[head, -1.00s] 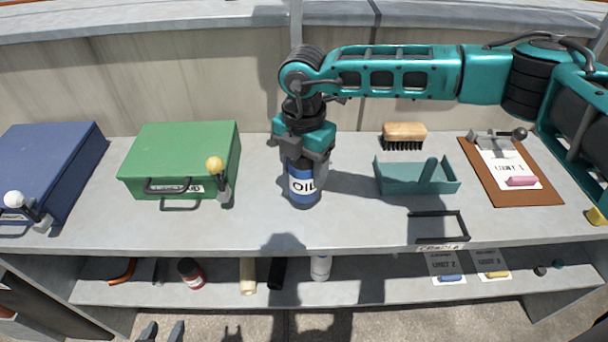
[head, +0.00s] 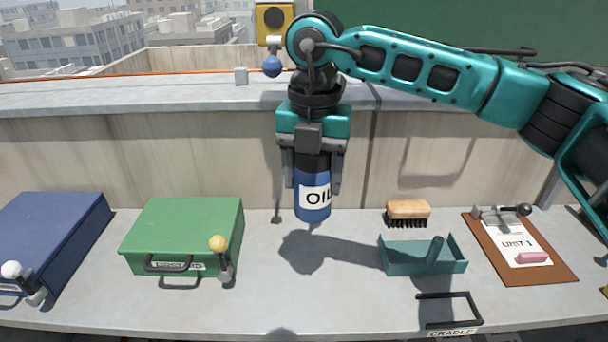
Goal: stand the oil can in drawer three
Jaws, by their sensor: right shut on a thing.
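The oil can (head: 313,200), a blue cylinder with a white "OIL" label and a dark top, hangs upright in my right gripper (head: 314,175). The gripper points down and its fingers are shut on the can's upper part. The can is raised above the grey bench top, with its shadow on the bench below. I see no drawer marked three in this view. My left gripper is not in view.
On the bench stand a blue case (head: 58,238), a green case (head: 188,228), a brush (head: 408,212), a teal tray (head: 420,262), a black cradle frame (head: 478,305) and a clipboard (head: 550,262). A concrete wall (head: 150,150) rises behind. The bench between green case and tray is clear.

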